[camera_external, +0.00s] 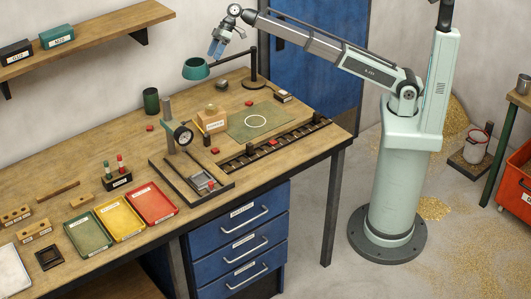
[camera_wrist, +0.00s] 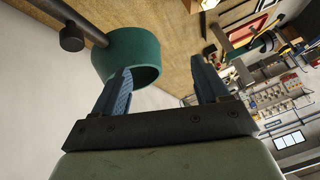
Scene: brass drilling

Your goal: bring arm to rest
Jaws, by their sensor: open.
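My gripper (camera_external: 215,50) is raised high over the back of the workbench (camera_external: 105,150), just above and to the right of the green lamp shade (camera_external: 195,69). My arm reaches left from its pedestal to get there. In the wrist view my gripper (camera_wrist: 162,74) has its two blue fingers wide apart with nothing between them. The green lamp shade (camera_wrist: 135,50) shows close behind the left finger. I cannot tell whether they touch.
The black lamp stand (camera_external: 255,72) rises right of my gripper. A wall shelf (camera_external: 90,42) with labelled boxes is at the left. The bench below holds a gauge stand (camera_external: 181,135), a green mat (camera_external: 262,121), a black slotted rail (camera_external: 275,146) and coloured trays (camera_external: 121,219).

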